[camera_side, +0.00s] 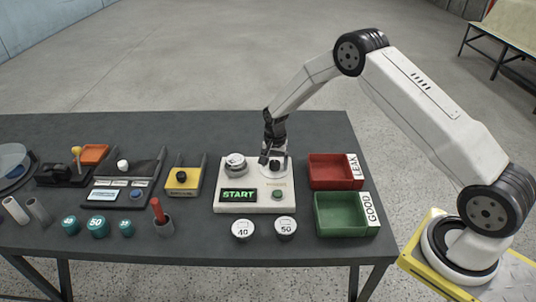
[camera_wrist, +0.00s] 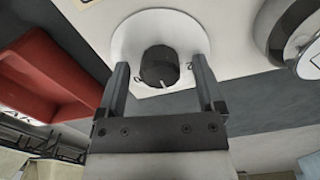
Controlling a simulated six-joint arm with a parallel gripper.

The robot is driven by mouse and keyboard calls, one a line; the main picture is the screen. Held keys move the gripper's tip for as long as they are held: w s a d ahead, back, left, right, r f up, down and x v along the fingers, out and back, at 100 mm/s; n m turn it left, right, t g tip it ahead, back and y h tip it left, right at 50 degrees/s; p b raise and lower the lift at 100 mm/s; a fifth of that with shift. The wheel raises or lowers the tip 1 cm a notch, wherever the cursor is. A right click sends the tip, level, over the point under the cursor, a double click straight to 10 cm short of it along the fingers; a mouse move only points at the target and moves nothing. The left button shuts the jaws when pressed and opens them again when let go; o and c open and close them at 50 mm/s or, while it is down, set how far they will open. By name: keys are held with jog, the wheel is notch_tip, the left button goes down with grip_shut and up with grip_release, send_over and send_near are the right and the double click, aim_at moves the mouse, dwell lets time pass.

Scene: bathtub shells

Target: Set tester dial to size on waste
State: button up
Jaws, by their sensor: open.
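The tester is a white box (camera_side: 226,206) with a lit green START display (camera_side: 238,195) and a green button (camera_side: 277,195). A round metal-and-white waste (camera_side: 236,160) sits on its left; any marking on its top is too small to read. Its edge also shows at the right of the wrist view (camera_wrist: 296,35). The black dial (camera_wrist: 160,66) stands on a white round plate (camera_wrist: 122,45), its white pointer toward the bottom of the wrist view. My gripper (camera_side: 270,158) is open, with its fingers on either side of the dial (camera_wrist: 158,70); contact cannot be told.
A red LEAK bin (camera_side: 334,184) and green GOOD bin (camera_side: 340,228) stand right of the tester. White caps marked 40 (camera_side: 243,230) and 50 (camera_side: 286,227) lie in front. Teal plugs (camera_side: 97,228), a red-handled tool (camera_side: 158,212) and a yellow fixture (camera_side: 183,188) stand left.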

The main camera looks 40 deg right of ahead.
grip_shut()
jog(key=shift+n, duration=0.4)
jog(key=n, duration=1.1)
dwell(0.6)
grip_release()
